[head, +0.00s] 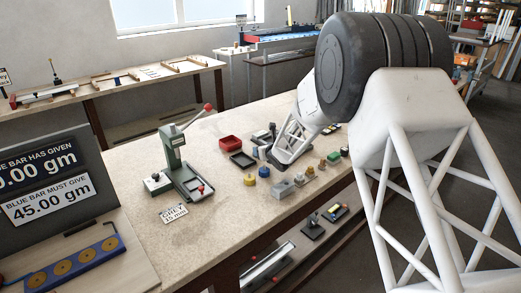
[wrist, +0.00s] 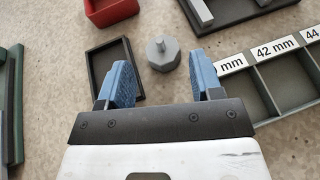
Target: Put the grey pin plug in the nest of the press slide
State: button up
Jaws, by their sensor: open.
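The grey pin plug (wrist: 163,54), a faceted grey body with a small round pin on top, stands on the bench in the wrist view. My gripper (wrist: 160,80) is open and empty, its blue fingers spread either side of the plug's line. The plug lies just beyond the fingertips, touching neither. In the head view my gripper (head: 275,158) is over the middle of the bench, and I cannot pick out the plug there. The green lever press (head: 171,150) stands to its left, with the slide (head: 190,185) low at its front. The nest is too small to make out.
A black tray (wrist: 91,78) lies by the left finger, with a red bin (wrist: 110,12) beyond. A labelled compartment tray (wrist: 252,66) is close on the right. A yellow piece (head: 264,171) and small blocks stand near my gripper. A "GREY 15 mm" card (head: 174,213) lies before the press.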

jog(key=shift+v, duration=2.1)
jog(key=shift+s+d+r, duration=0.15)
jog(key=shift+d+r, duration=0.05)
jog(key=shift+r, duration=0.1)
jog(key=s+d+r+m+g+h, duration=0.1)
jog(key=s+d+r+m+h, duration=0.2)
jog(key=s+d+r+m, duration=0.6)
jog(key=s+d+r+m+g+h, duration=0.1)
jog(key=s+d+r+m+h, duration=0.3)
jog(key=s+d+r+m, duration=0.6)
jog(key=s+d+m+g, duration=0.2)
jog(key=s+m, duration=0.9)
jog(key=s, duration=0.9)
jog(key=s+d+m+g, duration=0.2)
jog(key=s+m+g, duration=0.3)
jog(key=s+m, duration=0.7)
jog(key=s, duration=0.7)
jog(key=shift+s+f, duration=0.4)
